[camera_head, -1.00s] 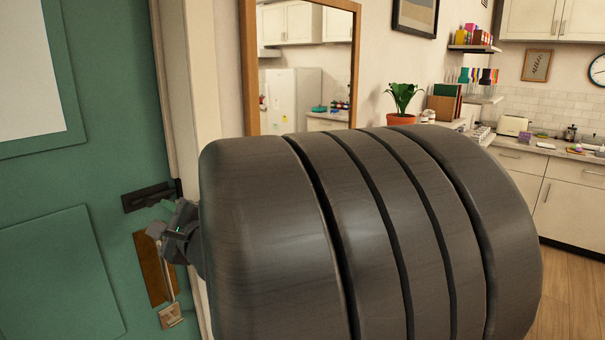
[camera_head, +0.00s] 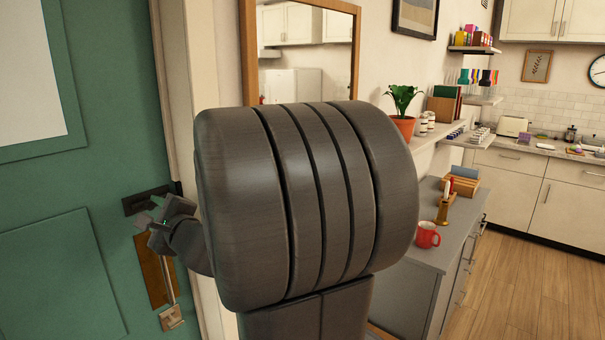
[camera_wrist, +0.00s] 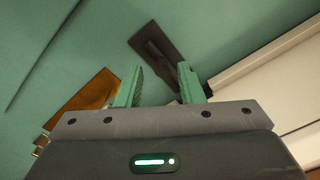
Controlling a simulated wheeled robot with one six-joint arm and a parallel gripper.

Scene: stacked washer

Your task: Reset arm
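My gripper (camera_head: 150,212) is in front of the green door (camera_head: 110,130), beside the dark latch plate (camera_head: 140,200). In the wrist view, the two green fingers of my gripper (camera_wrist: 160,72) stand apart with nothing held between them. The latch plate (camera_wrist: 150,42) lies beyond the fingertips, partly covered by the right finger; I cannot tell whether they touch. A bulky dark grey part of my arm fills the middle of the head view and hides what is behind it.
A brass-coloured plate (camera_head: 155,278) is on the door below the latch. A framed mirror (camera_head: 300,85) hangs on the wall. A grey cabinet (camera_head: 408,290) at right bears a red mug (camera_head: 427,235). Wooden floor (camera_head: 530,290) is clear at far right.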

